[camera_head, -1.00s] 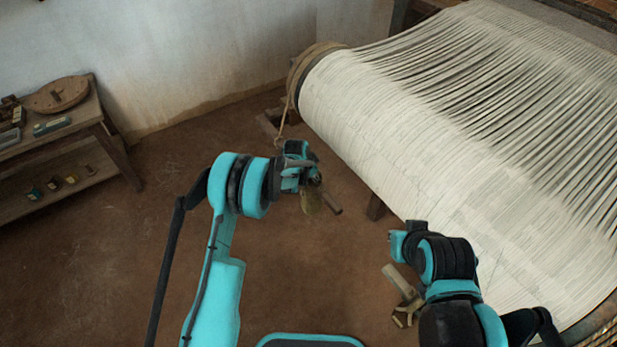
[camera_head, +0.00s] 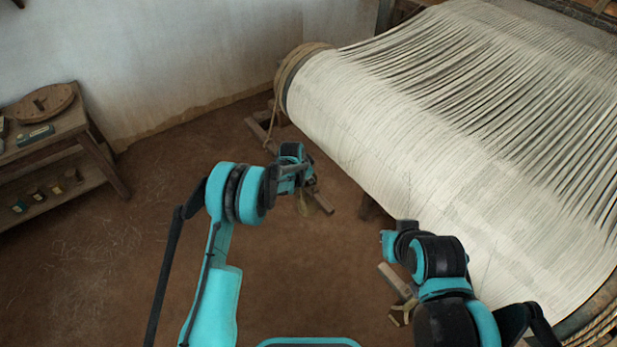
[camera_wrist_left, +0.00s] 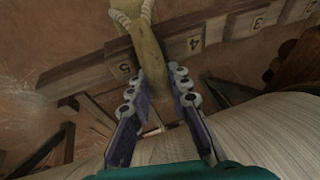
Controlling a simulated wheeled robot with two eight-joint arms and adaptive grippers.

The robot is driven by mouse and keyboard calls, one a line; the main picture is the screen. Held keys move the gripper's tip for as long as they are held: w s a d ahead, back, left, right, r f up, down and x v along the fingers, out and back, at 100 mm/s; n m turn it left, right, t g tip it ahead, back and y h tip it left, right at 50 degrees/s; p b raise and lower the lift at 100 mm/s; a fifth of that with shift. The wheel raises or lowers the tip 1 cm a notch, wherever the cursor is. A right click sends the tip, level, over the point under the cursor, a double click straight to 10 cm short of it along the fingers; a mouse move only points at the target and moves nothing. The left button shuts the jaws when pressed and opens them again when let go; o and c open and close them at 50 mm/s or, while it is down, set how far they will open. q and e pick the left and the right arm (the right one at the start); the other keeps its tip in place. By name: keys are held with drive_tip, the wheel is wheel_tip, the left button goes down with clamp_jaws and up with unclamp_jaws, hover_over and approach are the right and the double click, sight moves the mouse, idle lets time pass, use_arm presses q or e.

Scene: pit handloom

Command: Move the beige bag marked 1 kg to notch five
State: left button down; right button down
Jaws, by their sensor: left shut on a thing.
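My left gripper (camera_wrist_left: 160,105) is shut on a narrow olive-beige piece (camera_wrist_left: 150,55), which appears to be the bag's upper part; no 1 kg mark is readable.
The loom's roll of white warp threads (camera_head: 400,130) fills the right side. A wooden piece (camera_head: 393,281) and a tan object (camera_head: 401,313) show beside my right arm. A wooden shelf (camera_head: 100,165) stands at left.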

use_arm(q)
drive_tip(key=shift+f+b, duration=0.15)
drive_tip(key=shift+b, duration=0.2)
idle(0.5)
drive_tip(key=c, duration=1.3)
unclamp_jaws()
drive_tip(key=shift+f, duration=0.1)
